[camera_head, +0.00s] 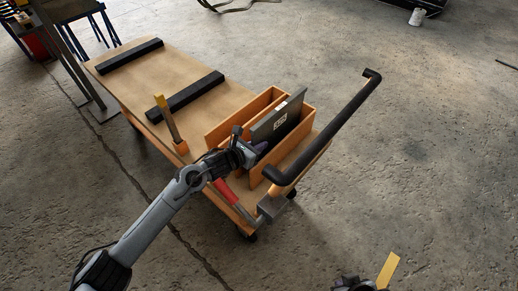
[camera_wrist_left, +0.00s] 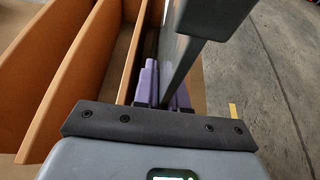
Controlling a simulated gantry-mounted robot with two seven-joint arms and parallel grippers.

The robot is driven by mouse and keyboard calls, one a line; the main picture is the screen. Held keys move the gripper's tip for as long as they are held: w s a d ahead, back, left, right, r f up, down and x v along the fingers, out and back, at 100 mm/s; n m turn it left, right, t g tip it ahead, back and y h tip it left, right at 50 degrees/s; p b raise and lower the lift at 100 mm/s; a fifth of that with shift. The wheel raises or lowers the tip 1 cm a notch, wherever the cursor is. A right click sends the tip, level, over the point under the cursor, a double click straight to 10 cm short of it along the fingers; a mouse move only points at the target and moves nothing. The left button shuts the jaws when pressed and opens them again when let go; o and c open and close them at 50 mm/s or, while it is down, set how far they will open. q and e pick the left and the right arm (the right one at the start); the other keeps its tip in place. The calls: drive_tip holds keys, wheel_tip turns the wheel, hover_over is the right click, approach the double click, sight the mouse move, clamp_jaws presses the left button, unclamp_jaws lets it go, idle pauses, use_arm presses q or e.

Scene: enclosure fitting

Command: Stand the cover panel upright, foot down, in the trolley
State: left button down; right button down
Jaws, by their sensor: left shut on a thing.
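The dark grey cover panel (camera_head: 278,124), with a pale label on its face, stands on edge, slightly tilted, at the slotted wooden rack on the trolley (camera_head: 146,80). Its lower part is hidden behind the rack's near board, so I cannot tell whether its foot touches down. My left gripper (camera_head: 258,146) is shut on the panel's near edge. In the left wrist view the purple fingers (camera_wrist_left: 165,88) sit on either side of the panel (camera_wrist_left: 212,22), just right of a wooden divider. My right gripper (camera_head: 358,286) is partly cut off at the bottom edge; its jaws are unclear.
The orange-brown rack (camera_head: 226,128) has upright boards with slots between them. The trolley's black handle (camera_head: 335,118) rises close right of the panel. A yellow-topped upright tool (camera_head: 168,118) and two black bars (camera_head: 190,94) are on the deck. A yellow strip (camera_head: 388,270) shows by my right gripper.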

use_arm(q)
drive_tip(key=shift+w+f, duration=0.1)
drive_tip(key=shift+f, duration=0.35)
drive_tip(key=shift+f, duration=0.1)
drive_tip(key=c, duration=1.5)
unclamp_jaws()
drive_tip(key=shift+f, duration=0.25)
drive_tip(key=shift+o, duration=0.2)
